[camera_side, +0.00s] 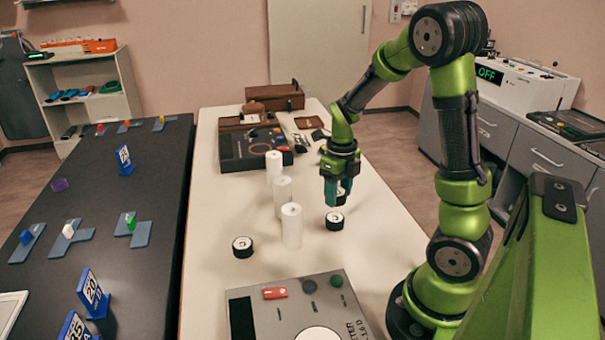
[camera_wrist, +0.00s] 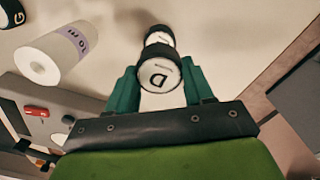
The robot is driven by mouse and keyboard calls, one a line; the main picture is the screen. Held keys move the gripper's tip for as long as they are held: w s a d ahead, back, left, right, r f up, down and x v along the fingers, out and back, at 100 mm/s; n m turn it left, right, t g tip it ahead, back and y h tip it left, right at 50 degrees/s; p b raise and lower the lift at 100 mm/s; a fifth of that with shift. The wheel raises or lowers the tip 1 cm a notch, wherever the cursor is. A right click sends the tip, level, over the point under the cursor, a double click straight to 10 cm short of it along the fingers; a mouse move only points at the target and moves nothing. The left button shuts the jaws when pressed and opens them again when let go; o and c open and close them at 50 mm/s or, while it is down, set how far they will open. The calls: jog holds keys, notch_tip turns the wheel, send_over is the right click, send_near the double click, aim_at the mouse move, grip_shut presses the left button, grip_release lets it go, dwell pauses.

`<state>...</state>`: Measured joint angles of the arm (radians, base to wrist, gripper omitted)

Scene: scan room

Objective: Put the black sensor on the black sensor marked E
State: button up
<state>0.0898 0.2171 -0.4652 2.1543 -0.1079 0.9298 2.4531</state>
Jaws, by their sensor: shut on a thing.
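My gripper (camera_wrist: 158,82) is shut on a black sensor with a white face marked D (camera_wrist: 160,76), which also shows between the fingers in the side view (camera_side: 341,198). It is held above the table. Another black sensor (camera_side: 334,221) stands on the table just below it, and shows beyond the held one in the wrist view (camera_wrist: 158,36); its letter is not readable. The two look close together, but I cannot tell if they touch. A third black sensor (camera_side: 243,247) stands to the left; in the wrist view a black sensor marked G (camera_wrist: 12,14) is at the top left corner.
Three white cylinders (camera_side: 291,226) stand in a row left of my gripper. A grey meter box (camera_side: 300,305) with colored buttons is at the front. A dark case (camera_side: 240,150) and brown boxes (camera_side: 274,97) are behind. The table right of the gripper is clear.

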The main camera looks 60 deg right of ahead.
aim_at(336, 218)
jog(key=shift+f, duration=2.45)
jog(key=shift+f, duration=0.1)
jog(key=o, duration=1.1)
